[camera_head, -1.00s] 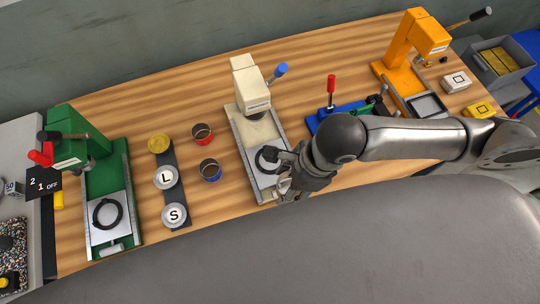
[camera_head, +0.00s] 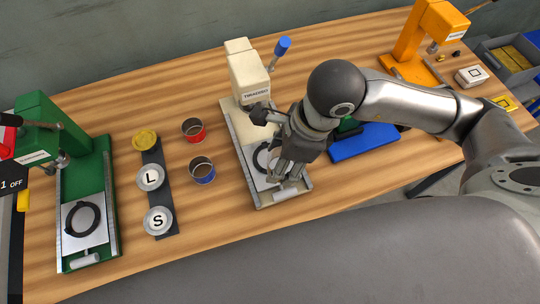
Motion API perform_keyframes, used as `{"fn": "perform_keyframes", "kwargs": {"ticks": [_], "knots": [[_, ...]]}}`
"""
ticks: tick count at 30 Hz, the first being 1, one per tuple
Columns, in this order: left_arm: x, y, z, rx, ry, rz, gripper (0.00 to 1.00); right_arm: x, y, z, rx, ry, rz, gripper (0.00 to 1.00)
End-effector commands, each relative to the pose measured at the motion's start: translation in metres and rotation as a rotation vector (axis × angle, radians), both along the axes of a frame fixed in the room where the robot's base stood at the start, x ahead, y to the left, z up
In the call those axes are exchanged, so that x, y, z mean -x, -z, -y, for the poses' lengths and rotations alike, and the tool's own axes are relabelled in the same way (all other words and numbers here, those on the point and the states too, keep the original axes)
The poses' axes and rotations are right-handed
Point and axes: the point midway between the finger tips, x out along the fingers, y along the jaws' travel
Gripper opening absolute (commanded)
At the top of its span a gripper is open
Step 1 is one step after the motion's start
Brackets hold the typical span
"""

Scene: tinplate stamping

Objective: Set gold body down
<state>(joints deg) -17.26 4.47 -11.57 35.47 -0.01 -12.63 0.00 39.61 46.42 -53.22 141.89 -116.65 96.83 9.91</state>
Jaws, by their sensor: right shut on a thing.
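My right gripper (camera_head: 275,145) is over the base plate of the cream press (camera_head: 247,75), in front of its head. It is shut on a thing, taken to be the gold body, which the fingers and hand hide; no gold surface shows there. A black ring (camera_head: 260,160) lies on the plate (camera_head: 245,158), partly covered by the fingers. Whether the held thing touches the plate cannot be told. My left gripper is not in view.
A dark strip (camera_head: 152,197) bears a gold disc (camera_head: 145,139) and "L" and "S" discs. A red can (camera_head: 194,130) and a blue can (camera_head: 202,170) stand beside it. The green press (camera_head: 90,165) is left. A blue fixture (camera_head: 362,142) and orange press (camera_head: 412,45) are right.

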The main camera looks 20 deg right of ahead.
Motion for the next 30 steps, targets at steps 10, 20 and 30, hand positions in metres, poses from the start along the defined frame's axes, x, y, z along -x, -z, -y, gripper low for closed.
{"fn": "perform_keyframes", "kwargs": {"ticks": [10,20,30], "knots": [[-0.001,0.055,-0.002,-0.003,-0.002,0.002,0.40,-0.010,0.011,0.000,0.002,-0.007,0.007,0.37],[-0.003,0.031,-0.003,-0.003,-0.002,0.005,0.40,-0.062,0.050,0.001,0.003,-0.003,-0.004,0.37],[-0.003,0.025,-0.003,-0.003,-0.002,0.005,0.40,-0.083,0.076,0.001,0.003,-0.006,0.000,0.37]]}}
